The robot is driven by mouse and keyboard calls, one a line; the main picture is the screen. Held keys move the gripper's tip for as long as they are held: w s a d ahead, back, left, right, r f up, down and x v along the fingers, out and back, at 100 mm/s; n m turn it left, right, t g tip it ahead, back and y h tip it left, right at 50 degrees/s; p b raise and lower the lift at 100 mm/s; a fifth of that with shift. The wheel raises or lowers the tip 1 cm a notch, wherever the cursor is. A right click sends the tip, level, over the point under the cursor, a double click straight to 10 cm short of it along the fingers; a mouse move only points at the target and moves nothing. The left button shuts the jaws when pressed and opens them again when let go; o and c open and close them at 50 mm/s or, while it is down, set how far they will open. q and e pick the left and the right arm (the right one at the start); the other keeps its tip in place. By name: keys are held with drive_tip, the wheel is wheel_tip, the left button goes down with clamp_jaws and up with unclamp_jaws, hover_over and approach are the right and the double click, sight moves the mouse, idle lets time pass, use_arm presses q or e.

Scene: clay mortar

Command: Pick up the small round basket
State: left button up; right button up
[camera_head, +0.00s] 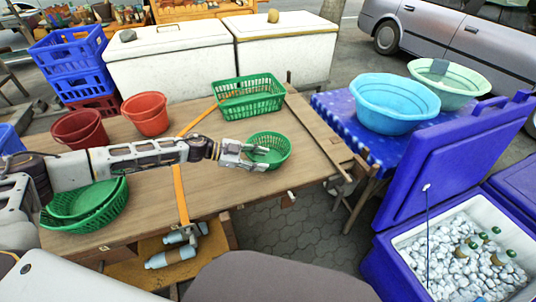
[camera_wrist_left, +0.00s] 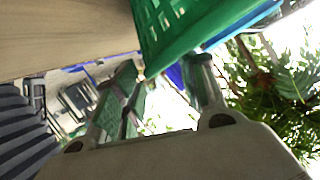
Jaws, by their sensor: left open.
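The small round green basket (camera_head: 281,150) stands on the wooden table near its right end. It also shows close up in the left wrist view (camera_wrist_left: 185,28), at the top, with its slotted wall near my fingers. My left gripper (camera_head: 259,156) reaches in from the left and is open at the basket's left side, overlapping its rim in the head view. In the left wrist view the two fingers (camera_wrist_left: 165,78) stand apart, with the basket's lower edge near the gap. Whether they touch the basket I cannot tell. My right gripper is not in view.
The wooden table (camera_head: 140,195) also holds a rectangular green basket (camera_head: 248,98), stacked green baskets (camera_head: 88,203) and red buckets (camera_head: 145,112). A blue-covered table with basins (camera_head: 394,102) and an open blue cooler (camera_head: 445,165) stand to the right. Some tabletop is bare.

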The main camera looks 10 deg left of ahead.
sight(273, 163)
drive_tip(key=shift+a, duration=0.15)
use_arm(q)
drive_tip(key=shift+d, duration=0.1)
drive_tip(key=shift+x, duration=0.9)
drive_tip(key=shift+b+x, duration=0.45)
drive_tip(key=shift+x, duration=1.1)
drive_tip(key=shift+r, duration=0.15)
drive_tip(key=c, duration=0.8)
clamp_jaws()
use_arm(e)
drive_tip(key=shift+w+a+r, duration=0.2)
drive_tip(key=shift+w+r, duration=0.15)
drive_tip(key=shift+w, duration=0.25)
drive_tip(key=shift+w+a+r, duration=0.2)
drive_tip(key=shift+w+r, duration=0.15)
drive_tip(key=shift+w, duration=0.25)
